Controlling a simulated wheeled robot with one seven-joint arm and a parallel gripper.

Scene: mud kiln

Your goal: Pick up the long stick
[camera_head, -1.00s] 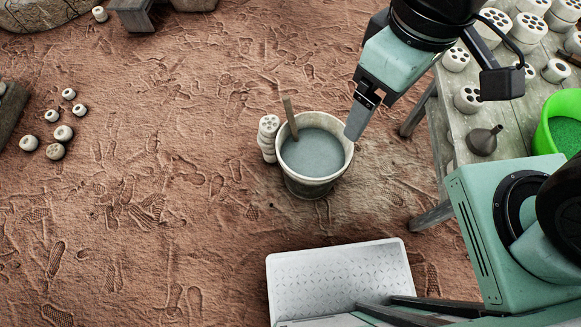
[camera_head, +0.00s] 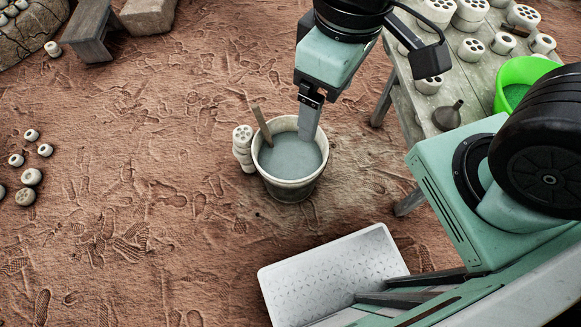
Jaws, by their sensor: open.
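The long stick (camera_head: 262,124) is a thin brown piece of wood that leans up and to the left out of a bucket (camera_head: 291,188). Its lower end is hidden in the grey liquid (camera_head: 290,157). The bucket stands on the earth floor. My gripper (camera_head: 308,122) points down over the right part of the bucket's mouth, to the right of the stick and apart from it. Only one finger shows clearly; the other is hidden from this side. Nothing is seen between the fingers.
A stack of white perforated cylinders (camera_head: 243,148) stands close to the bucket's left side. A wooden table (camera_head: 413,105) at the right holds more cylinders, a dark funnel (camera_head: 447,116) and a green basin (camera_head: 516,78). A low bench (camera_head: 90,30) is at the back left.

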